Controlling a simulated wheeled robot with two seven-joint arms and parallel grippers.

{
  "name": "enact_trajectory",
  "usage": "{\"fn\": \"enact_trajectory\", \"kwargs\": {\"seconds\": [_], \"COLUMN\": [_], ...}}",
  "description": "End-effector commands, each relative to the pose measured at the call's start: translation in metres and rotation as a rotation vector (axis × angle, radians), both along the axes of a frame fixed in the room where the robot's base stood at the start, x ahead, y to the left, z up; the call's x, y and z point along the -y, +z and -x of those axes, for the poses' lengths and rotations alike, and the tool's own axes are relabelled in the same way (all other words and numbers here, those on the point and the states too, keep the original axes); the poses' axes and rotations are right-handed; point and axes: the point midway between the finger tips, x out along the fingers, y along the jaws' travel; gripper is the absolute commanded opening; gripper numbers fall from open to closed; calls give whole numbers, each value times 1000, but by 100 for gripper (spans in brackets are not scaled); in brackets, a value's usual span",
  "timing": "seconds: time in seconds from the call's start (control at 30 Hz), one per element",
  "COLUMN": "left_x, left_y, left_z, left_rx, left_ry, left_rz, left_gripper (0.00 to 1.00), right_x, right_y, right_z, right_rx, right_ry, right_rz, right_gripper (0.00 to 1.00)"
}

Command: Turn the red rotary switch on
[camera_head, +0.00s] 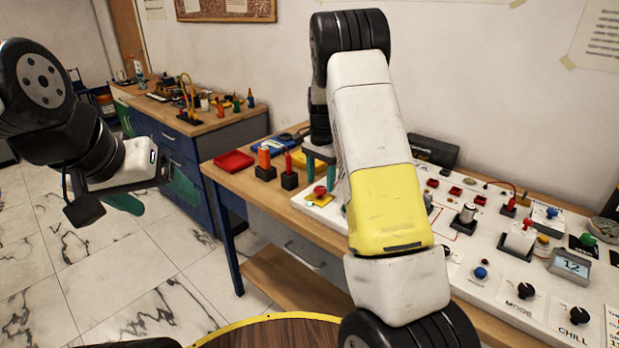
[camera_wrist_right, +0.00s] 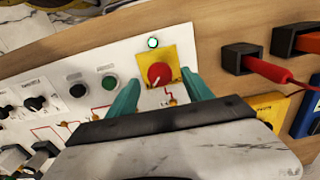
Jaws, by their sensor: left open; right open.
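The red rotary switch (camera_wrist_right: 159,74) sits on a yellow plate (camera_wrist_right: 172,53) on the white panel. A green lamp (camera_wrist_right: 153,42) beside the plate looks lit. In the right wrist view the teal fingers of my right gripper (camera_wrist_right: 160,94) are open, one on each side of the switch, with a gap to it. In the head view the switch (camera_head: 320,191) is at the panel's left end, just below my right gripper (camera_head: 320,160), partly hidden by my right arm. My left gripper (camera_head: 150,195) is open and empty over the floor at left, away from the bench.
Red and orange probes in black holders (camera_wrist_right: 240,58) stand close beside the switch. The panel (camera_head: 480,245) carries several knobs, buttons and a display (camera_head: 570,264). A red tray (camera_head: 234,161) lies at the bench's left end. A second bench (camera_head: 190,122) stands behind.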

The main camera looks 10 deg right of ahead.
Motion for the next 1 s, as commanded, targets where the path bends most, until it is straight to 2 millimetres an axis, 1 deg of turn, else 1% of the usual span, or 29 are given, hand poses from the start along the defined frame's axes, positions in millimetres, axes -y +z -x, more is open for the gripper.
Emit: {"fn": "enact_trajectory", "kwargs": {"seconds": [0.03, 0.1, 0.2, 0.3, 0.43, 0.7, 0.77, 0.87, 0.97, 1.0], "left_x": [0, 0, 0, 0, 0, 0, 0, 0, 0, 0], "left_y": [0, 0, 0, 0, 0, 0, 0, 0, 0, 0], "left_z": [0, 0, 0, 0, 0, 0, 0, 0, 0, 0], "left_rx": [0, 0, 0, 0, 0, 0, 0, 0, 0, 0], "left_ry": [0, 0, 0, 0, 0, 0, 0, 0, 0, 0], "left_rz": [0, 0, 0, 0, 0, 0, 0, 0, 0, 0], "left_gripper": [78, 78, 78, 78, 78, 78, 78, 78, 78, 78], "right_x": [0, 0, 0, 0, 0, 0, 0, 0, -1, -2], "right_y": [11, 23, 39, 50, 56, 56, 59, 74, 102, 115], "right_z": [-1, -1, -1, -1, 0, 0, 1, 10, 30, 41], "right_rx": [6, 6, 4, 4, 1, 2, 5, 25, 68, 89], "right_ry": [0, 0, 0, 0, 0, 0, 4, 29, 85, 116], "right_rz": [0, 1, 1, 1, 0, 0, -3, -23, -56, -71], "right_gripper": [59, 59, 59, 59, 59, 59, 59, 59, 59, 59]}}
